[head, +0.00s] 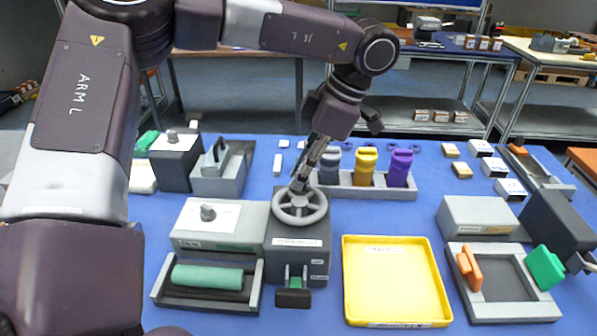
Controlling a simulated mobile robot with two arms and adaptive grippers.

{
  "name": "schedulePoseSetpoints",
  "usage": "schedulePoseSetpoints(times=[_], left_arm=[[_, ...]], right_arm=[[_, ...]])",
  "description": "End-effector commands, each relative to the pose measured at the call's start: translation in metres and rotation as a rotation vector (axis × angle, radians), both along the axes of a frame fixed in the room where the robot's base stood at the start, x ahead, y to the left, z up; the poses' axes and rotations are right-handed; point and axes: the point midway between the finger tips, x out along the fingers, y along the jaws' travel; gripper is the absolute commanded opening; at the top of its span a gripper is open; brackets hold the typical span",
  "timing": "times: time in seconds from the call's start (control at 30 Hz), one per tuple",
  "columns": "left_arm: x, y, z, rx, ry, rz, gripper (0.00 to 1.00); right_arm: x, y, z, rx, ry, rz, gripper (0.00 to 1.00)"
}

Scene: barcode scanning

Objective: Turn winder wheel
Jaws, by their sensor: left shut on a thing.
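The winder wheel (300,215) is a grey spoked wheel lying flat on top of a dark box-shaped winder (302,260) in the middle of the table. My left arm comes in from the left and reaches over the table. My left gripper (299,185) points down at the far side of the wheel and is shut on it, at or near the rim. Its fingertips overlap the wheel, so the exact contact is partly hidden. My right gripper is not in view.
A yellow tray (346,290) is right of the winder. A grey box with a knob (208,212) and a green roller (207,277) are left of it. A rack with grey, yellow (366,165) and purple (400,168) items stands behind. An orange-and-green-handled frame (500,312) is at right.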

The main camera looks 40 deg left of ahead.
Motion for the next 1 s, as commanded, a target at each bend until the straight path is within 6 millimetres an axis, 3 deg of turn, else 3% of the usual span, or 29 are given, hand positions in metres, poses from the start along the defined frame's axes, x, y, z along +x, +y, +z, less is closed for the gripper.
schedulePoseSetpoints(times=[0.37, 0.4, 0.47, 0.77, 1.0], left_arm=[[0.0, -0.001, 0.0, -0.001, 0.0, -0.005, 0.0], [0.0, -0.001, 0.0, -0.001, 0.0, -0.005, 0.17], [0.0, -0.001, 0.0, -0.001, 0.0, -0.004, 0.24], [0.0, 0.0, 0.001, -0.001, 0.0, -0.004, 0.24], [0.001, -0.001, 0.034, -0.001, -0.004, -0.002, 0.24]], right_arm=[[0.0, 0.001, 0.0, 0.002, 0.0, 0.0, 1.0], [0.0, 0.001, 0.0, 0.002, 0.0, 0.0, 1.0], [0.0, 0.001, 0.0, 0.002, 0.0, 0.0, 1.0], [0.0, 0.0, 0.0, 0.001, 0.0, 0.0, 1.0], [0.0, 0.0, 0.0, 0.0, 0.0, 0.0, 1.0]])
